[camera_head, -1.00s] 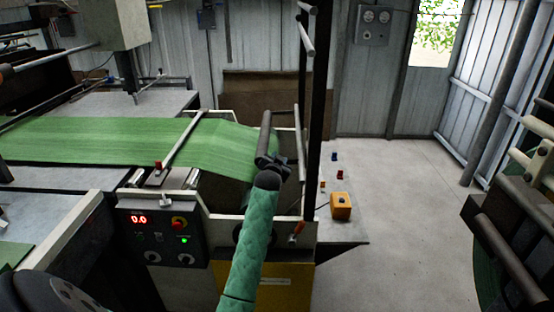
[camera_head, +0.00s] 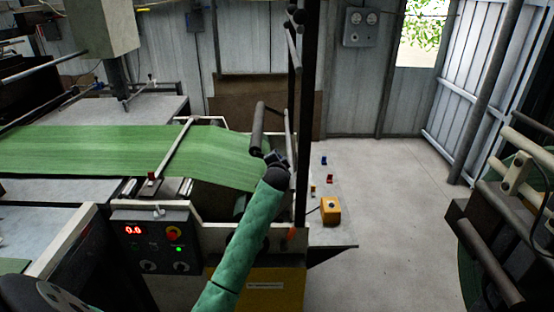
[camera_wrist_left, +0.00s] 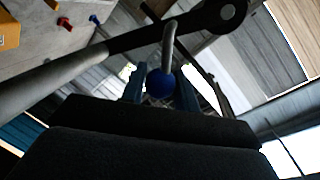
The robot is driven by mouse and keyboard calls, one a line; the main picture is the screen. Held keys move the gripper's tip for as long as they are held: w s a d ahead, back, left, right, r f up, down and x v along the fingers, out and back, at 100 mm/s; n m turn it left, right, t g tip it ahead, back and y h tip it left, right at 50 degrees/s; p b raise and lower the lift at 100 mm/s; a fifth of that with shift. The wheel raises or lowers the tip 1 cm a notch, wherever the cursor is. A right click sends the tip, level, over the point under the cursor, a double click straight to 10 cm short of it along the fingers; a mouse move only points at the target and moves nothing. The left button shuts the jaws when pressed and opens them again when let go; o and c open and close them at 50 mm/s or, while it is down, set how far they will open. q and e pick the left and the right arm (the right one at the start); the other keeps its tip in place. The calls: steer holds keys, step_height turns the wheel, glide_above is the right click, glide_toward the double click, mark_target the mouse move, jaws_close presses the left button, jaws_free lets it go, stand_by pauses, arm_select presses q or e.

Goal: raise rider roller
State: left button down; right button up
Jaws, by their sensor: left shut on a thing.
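The rider roller (camera_head: 257,128) is a dark cylinder at the right end of the green web (camera_head: 120,150), above the web's downward bend. In the left wrist view a grey cylinder, likely the roller (camera_wrist_left: 45,85), joins a black lever arm (camera_wrist_left: 150,37). A bent metal handle with a blue ball knob (camera_wrist_left: 160,84) hangs from that arm. My left gripper (camera_head: 278,158) is at the roller's near end; in the wrist view its fingers (camera_wrist_left: 160,92) stand on either side of the knob, shut on it. My right gripper is not in view.
A control box (camera_head: 155,240) with a red 0.0 display stands left of my arm. A dark upright post (camera_head: 306,120) rises right of the roller. A yellow-orange box (camera_head: 331,210) and small coloured pieces lie on the plate to the right. Open floor (camera_head: 385,200) lies beyond, with machinery at far right.

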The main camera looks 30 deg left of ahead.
arm_select(q)
steer(key=shift+r, duration=0.2)
steer(key=c, duration=1.1)
jaws_free()
steer(key=shift+w, duration=0.1)
steer(key=shift+d+f, duration=0.1)
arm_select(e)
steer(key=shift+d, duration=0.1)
arm_select(q)
steer(key=shift+s+d+f+b, duration=0.1)
steer(key=shift+s+d+b, duration=0.05)
steer(key=shift+s+b, duration=0.25)
steer(key=b+v, duration=0.2)
steer(key=v, duration=0.5)
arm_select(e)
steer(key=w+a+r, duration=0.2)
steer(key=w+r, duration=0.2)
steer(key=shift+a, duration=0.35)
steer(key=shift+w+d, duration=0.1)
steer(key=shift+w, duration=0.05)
